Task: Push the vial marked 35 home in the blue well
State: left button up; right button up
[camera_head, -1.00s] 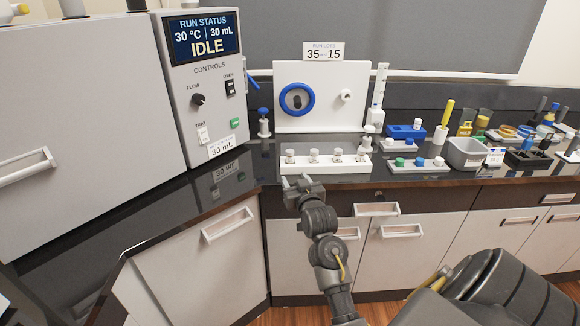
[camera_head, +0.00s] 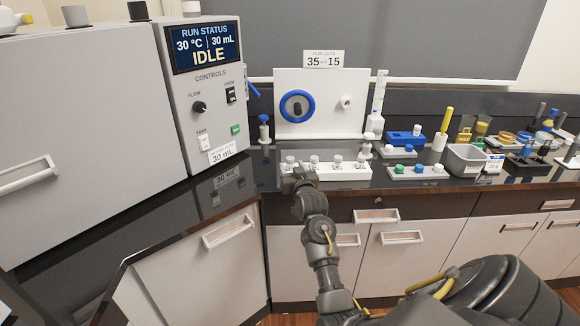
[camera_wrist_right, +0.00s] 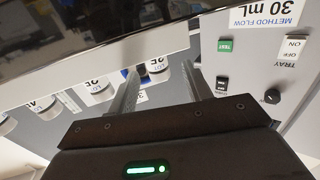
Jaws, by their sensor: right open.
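The white panel (camera_head: 345,112) at the back of the counter has a blue ring (camera_head: 283,108) around a well with a dark centre. A white rack (camera_head: 345,174) in front of it holds several capped vials (camera_head: 338,160). My left gripper is out of view.
The control box (camera_head: 205,95) at left shows IDLE. Small racks (camera_head: 415,170), a grey bin (camera_head: 465,160) and a tall white stand (camera_head: 376,115) are at right. Dark counter at left is clear.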

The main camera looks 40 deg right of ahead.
aim_at(290, 158)
jog(key=x, duration=0.4)
jog(key=shift+d+f+p, duration=0.15)
jog(key=shift+f+p, duration=0.05)
jog(key=shift+p, duration=0.1)
jog(key=shift+c, duration=0.3)
grip_shut()
jog(key=shift+r, duration=0.5)
notch_tip(290, 158, up, 2)
jog(key=shift+r+b, duration=0.15)
jog(key=shift+b, duration=0.45)
jog(key=s+a+r, duration=0.7)
jog(key=s+r, duration=0.2)
jog(key=s, duration=0.3)
jog(key=shift+a+r, duration=0.25)
jog(key=shift+r, duration=0.15)
